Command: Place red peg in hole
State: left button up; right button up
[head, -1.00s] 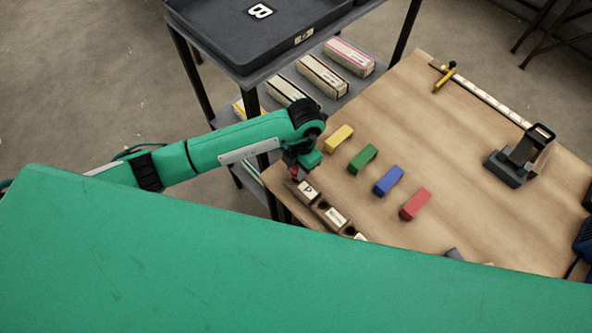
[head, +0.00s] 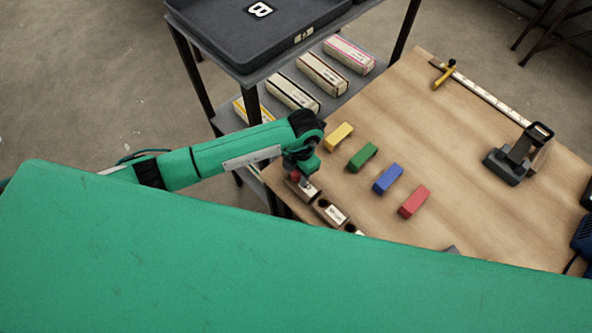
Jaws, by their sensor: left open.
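A small red peg (head: 294,176) stands at the left end of a wooden block with dark holes (head: 322,204) near the table's left edge. I cannot tell how deep the peg sits in a hole. My left gripper (head: 304,180) is open, directly beside the peg and over the block's first label; its fingers are small and partly hidden. Two dark holes show further right along the block, and its near end is hidden behind a green surface. My right gripper is not in view.
Yellow (head: 339,136), green (head: 362,157), blue (head: 388,179) and red (head: 414,201) blocks lie in a row on the wooden table (head: 450,150). A dark stand (head: 510,168) is at the right. A shelf (head: 240,68) with a dark tray is behind. A large green surface (head: 200,250) covers the foreground.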

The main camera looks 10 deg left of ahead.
pick_arm(q)
jog(key=shift+r, duration=0.1)
jog(key=shift+r, duration=0.15)
notch_tip(320, 180, up, 12)
jog(key=w+d+b, duration=0.1)
jog(key=b, duration=0.3)
jog(key=shift+w, duration=0.25)
